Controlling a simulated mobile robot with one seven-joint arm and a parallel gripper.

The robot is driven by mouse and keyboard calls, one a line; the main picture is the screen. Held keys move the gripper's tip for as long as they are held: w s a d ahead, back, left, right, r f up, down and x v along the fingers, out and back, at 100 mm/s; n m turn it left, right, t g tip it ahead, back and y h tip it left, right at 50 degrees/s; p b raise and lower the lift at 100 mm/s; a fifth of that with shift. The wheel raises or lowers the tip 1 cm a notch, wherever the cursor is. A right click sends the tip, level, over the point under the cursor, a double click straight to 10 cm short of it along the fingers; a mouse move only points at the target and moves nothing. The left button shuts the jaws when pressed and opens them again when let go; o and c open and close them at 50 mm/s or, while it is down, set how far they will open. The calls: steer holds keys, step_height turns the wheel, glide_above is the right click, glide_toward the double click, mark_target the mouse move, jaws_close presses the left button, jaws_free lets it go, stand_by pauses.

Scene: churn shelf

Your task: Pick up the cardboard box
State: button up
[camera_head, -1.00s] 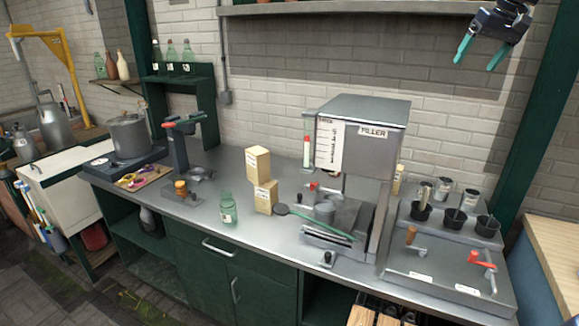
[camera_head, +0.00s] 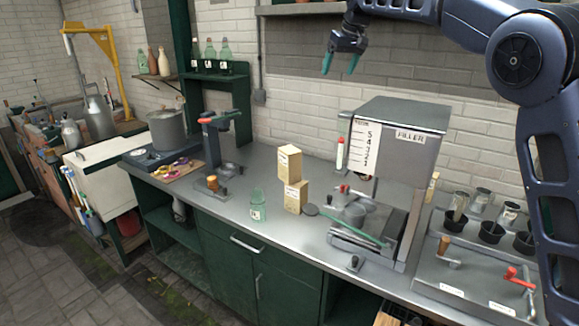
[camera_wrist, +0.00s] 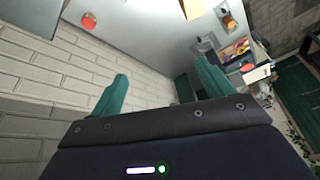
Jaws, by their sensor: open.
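Two tan cardboard boxes stand on the steel counter in the head view, the upper box (camera_head: 289,163) appearing stacked on the lower box (camera_head: 296,197). I cannot tell which one the task means. A pale yellow piece (camera_wrist: 193,8), probably a box, is cut off by the top edge of the wrist view. My gripper (camera_head: 340,68) is open and empty, high above the counter in front of the brick wall, up and to the right of the boxes. Its teal fingers are spread apart in the wrist view (camera_wrist: 160,78).
A green glass jar (camera_head: 258,206) stands left of the boxes. The grey filler machine (camera_head: 398,140) rises to their right, with a green-handled tool (camera_head: 350,228) beside them. A red-topped stand (camera_head: 213,140) is further left. A shelf (camera_head: 300,8) runs along the wall above.

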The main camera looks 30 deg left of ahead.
steer(key=s+a+f+n, duration=0.2)
steer(key=s+a+f, duration=0.2)
steer(key=s+a, duration=0.6)
glide_toward(290, 149)
steer(key=shift+w+a, duration=0.1)
steer(key=shift+a, duration=0.2)
steer(key=x, duration=0.6)
steer(key=shift+d+f, duration=0.1)
steer(key=shift+d, duration=0.2)
steer(key=shift+x, duration=3.2)
steer(key=c, duration=1.3)
